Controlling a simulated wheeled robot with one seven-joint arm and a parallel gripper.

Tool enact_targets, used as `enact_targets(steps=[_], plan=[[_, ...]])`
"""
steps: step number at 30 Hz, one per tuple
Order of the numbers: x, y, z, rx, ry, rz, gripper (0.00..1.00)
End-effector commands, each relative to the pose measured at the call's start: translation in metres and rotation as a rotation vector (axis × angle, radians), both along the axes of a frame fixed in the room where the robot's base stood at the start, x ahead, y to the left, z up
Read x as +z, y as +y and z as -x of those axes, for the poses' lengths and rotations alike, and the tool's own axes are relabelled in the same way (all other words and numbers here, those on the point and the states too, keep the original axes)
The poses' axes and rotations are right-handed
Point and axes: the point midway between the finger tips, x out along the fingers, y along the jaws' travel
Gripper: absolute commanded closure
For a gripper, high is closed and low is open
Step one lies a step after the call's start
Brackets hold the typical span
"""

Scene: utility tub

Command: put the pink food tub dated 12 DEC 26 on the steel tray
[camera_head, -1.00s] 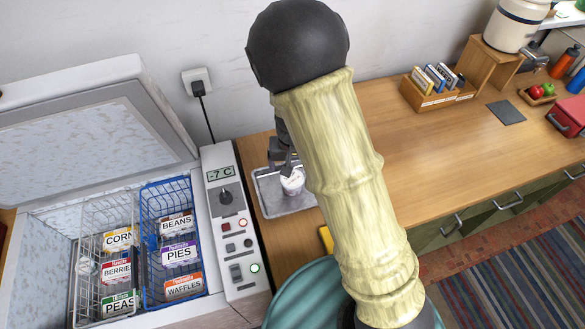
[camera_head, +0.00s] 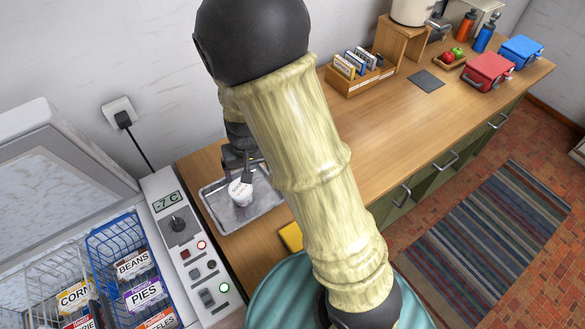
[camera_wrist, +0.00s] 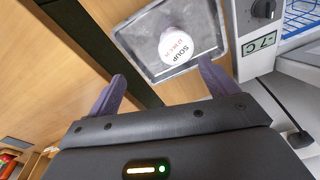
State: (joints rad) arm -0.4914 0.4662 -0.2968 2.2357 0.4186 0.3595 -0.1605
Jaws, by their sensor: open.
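A small tub (camera_head: 240,192) stands on the steel tray (camera_head: 213,216), upright, beside the freezer. The tray (camera_wrist: 205,22) also shows in the wrist view, with bare steel around the tub. My gripper (camera_wrist: 162,88) is open, with nothing between its fingers, and is apart from the tub. In the head view my gripper (camera_head: 243,176) is just above and behind the tub, partly hidden by my arm.
The open freezer holds a blue basket (camera_head: 115,232) of labelled food boxes. Its control panel (camera_head: 185,240) adjoins the tray. A yellow item (camera_head: 291,236) lies at the counter's front edge. A card box (camera_head: 357,76), red box (camera_head: 489,72) and blue box (camera_head: 521,51) stand farther right; mid-counter is clear.

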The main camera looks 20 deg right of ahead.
Motion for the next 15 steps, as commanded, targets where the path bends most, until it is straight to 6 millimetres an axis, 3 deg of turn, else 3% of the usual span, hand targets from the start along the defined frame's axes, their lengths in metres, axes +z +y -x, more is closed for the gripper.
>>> enact_targets(steps=[3,9,15], plan=[[0.030,-0.032,0.023,-0.020,-0.021,-0.022,0.14],[0.067,-0.077,0.068,-0.022,-0.074,-0.005,0.14],[0.082,-0.099,0.097,-0.015,-0.112,0.035,0.14]])
